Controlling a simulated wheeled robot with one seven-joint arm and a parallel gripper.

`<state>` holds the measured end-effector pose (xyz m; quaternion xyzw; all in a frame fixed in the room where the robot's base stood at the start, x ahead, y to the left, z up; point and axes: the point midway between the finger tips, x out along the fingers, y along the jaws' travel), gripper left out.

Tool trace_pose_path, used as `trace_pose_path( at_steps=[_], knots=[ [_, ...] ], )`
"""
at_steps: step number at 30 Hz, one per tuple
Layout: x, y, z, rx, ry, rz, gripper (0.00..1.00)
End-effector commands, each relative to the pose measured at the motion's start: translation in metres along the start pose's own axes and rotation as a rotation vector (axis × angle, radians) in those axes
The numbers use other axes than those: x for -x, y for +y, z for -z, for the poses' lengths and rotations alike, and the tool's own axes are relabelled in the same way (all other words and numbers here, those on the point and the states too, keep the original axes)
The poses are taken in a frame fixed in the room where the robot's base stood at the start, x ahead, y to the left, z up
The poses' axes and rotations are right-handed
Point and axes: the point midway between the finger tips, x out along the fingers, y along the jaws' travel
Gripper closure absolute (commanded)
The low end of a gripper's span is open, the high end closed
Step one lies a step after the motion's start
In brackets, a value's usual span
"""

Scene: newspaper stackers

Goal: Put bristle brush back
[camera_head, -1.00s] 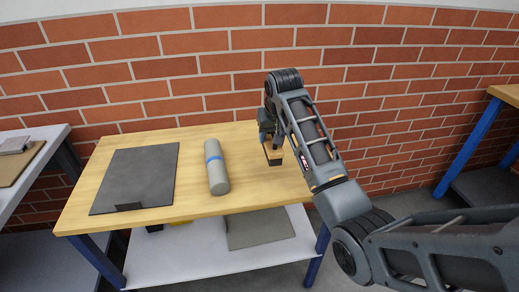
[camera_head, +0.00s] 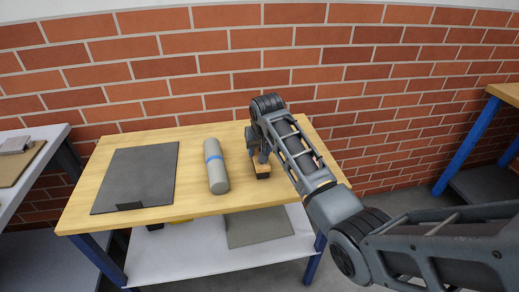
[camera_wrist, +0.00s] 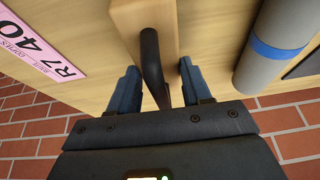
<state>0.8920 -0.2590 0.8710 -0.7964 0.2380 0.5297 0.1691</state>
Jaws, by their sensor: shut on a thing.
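The bristle brush (camera_wrist: 144,18) has a pale wooden block and a dark curved handle. It also shows in the head view (camera_head: 262,168), low over the right half of the wooden tabletop (camera_head: 180,205), to the right of the grey roll. I cannot tell whether it touches the top. My gripper (camera_wrist: 160,78) is shut on the brush, with one finger on each side of it in the wrist view. In the head view my gripper (camera_head: 258,154) is partly hidden by my arm.
A grey roll with a blue band (camera_head: 215,168) lies mid-table. A dark flat mat (camera_head: 135,178) lies on the left. A lower white shelf (camera_head: 180,260) holds a grey sheet (camera_head: 258,228). A brick wall stands behind.

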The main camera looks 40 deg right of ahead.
Motion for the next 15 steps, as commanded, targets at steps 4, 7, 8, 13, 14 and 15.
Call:
trace_pose_path(
  at_steps=[4,7,8,13,14,15],
  knots=[
    [-0.0011,-0.0001,-0.0006,0.0,0.0,0.0,0.42],
    [-0.0011,-0.0001,-0.0006,0.0,0.0,0.0,0.32],
    [-0.001,-0.0001,-0.0006,0.0,0.0,0.0,0.3],
    [-0.001,-0.0001,-0.0005,0.0,0.0,0.0,0.26],
    [-0.001,-0.0001,-0.0005,0.0,0.0,0.0,0.26],
    [-0.0009,0.0,-0.0004,0.0,0.0,0.0,0.26]
  ],
)
